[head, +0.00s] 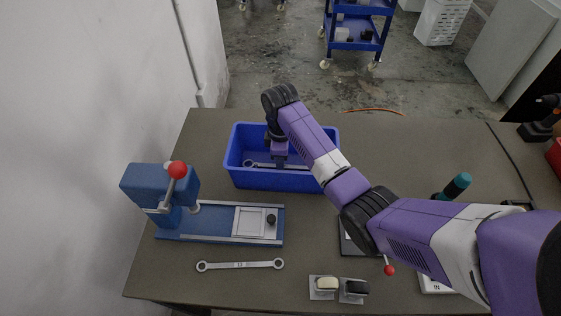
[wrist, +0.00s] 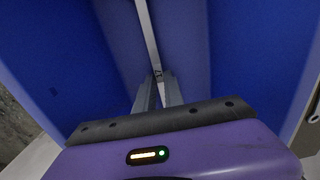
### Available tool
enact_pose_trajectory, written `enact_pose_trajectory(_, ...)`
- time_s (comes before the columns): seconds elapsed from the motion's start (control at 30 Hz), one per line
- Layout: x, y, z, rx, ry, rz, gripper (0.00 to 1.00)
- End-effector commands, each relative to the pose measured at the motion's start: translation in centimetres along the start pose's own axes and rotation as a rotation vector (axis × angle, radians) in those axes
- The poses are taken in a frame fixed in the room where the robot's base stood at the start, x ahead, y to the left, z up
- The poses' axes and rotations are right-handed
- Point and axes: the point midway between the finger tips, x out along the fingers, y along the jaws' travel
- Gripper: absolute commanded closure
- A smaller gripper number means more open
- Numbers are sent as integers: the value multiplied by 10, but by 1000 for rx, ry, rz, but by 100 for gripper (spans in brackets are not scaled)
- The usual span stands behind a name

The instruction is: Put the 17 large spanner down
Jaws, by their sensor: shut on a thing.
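A grey metal spanner (head: 262,165) is inside the blue bin (head: 233,158), its ring end showing left of my gripper (head: 279,163). My gripper reaches down into the bin and is shut on the spanner's shank. In the wrist view the two fingers (wrist: 158,88) hold the shank (wrist: 149,35), which runs away toward the top edge. Whether the spanner touches the bin floor, I cannot tell. A second spanner (head: 240,265) lies flat on the table at the front left.
A blue press with a red knob (head: 177,169) stands left of the bin. Two small blocks, one cream (head: 326,284) and one black (head: 356,287), sit at the front edge. A teal-topped tool (head: 457,184) is behind my arm. The table behind the bin is clear.

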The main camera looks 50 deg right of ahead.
Motion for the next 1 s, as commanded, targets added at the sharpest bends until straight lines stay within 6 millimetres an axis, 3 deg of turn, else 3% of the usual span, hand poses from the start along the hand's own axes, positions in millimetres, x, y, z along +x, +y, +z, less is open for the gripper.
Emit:
enact_pose_trajectory(0.43, 8, 0, 0, 0, 0, 1, 100)
enact_pose_trajectory(0.47, 8, 0, 0, 0, 0, 0, 85)
enact_pose_trajectory(0.57, 8, 0, 0, 0, 0, 1, 65)
enact_pose_trajectory(1.0, 0, 1, -1, -1, 2, 3, 65)
